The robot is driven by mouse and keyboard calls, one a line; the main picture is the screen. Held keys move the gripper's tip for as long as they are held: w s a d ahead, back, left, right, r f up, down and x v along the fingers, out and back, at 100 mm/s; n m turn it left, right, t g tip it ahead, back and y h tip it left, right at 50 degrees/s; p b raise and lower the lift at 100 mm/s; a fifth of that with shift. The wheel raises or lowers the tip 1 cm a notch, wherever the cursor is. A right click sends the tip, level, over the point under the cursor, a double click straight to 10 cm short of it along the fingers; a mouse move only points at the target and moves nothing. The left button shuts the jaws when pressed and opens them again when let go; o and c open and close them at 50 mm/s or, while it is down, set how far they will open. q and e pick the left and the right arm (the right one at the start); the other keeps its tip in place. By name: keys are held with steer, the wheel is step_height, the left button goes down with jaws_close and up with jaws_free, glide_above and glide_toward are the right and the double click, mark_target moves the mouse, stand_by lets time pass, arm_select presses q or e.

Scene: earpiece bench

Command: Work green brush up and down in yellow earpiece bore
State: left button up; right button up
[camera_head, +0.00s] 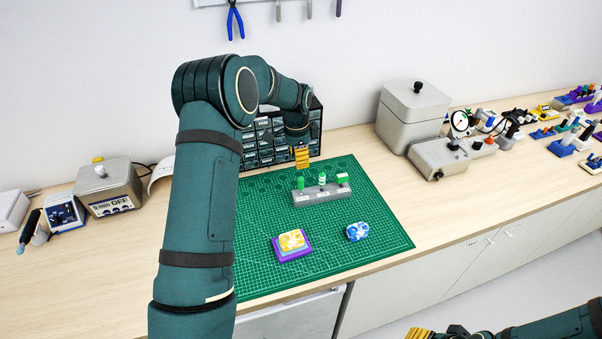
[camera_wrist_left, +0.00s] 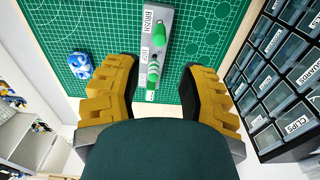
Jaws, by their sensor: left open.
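The green brush (camera_head: 300,184) stands upright in the left slot of a grey tool holder (camera_head: 310,198). In the left wrist view its green handle (camera_wrist_left: 162,38) shows by the label BRUSH. The yellow earpiece (camera_head: 291,240) sits in a purple stand (camera_head: 296,254) near the mat's front; its bore cannot be made out. My left gripper (camera_head: 301,160) is behind and above the holder, pointing down. In the left wrist view the gripper (camera_wrist_left: 162,78) is open and empty, with the holder beyond its fingers. My right gripper (camera_head: 420,333) is partly cut off at the bottom edge, away from the bench.
Two other tools (camera_head: 322,179) stand in the holder. A blue-and-white earpiece (camera_head: 357,231) lies on the green mat (camera_head: 375,255). A drawer cabinet (camera_head: 263,150) stands close behind my left gripper. A grey lidded box (camera_head: 412,115) stands to the right. The mat's front right is clear.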

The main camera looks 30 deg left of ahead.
mark_target(301, 177)
arm_select(q)
steer(key=shift+w+a+f, duration=0.1)
steer(key=shift+s+d+f+b, duration=0.2)
steer(key=shift+s+f+b, duration=0.1)
steer(key=shift+f, duration=0.3)
steer(key=f+b, duration=0.1)
steer(key=f, duration=0.2)
steer(key=f+b, duration=0.3)
steer(key=f, duration=0.2)
steer(key=shift+w+d+f+b, duration=0.1)
steer(key=shift+w+f+b, duration=0.2)
steer(key=shift+w+b, duration=0.1)
steer(key=shift+c, duration=0.4)
jaws_close()
steer(key=shift+r+p, duration=0.9)
steer(key=shift+r, duration=0.75)
steer(key=shift+s+r+p, duration=0.1)
steer(key=shift+r+p, duration=1.25)
steer(key=shift+r, duration=1.05)
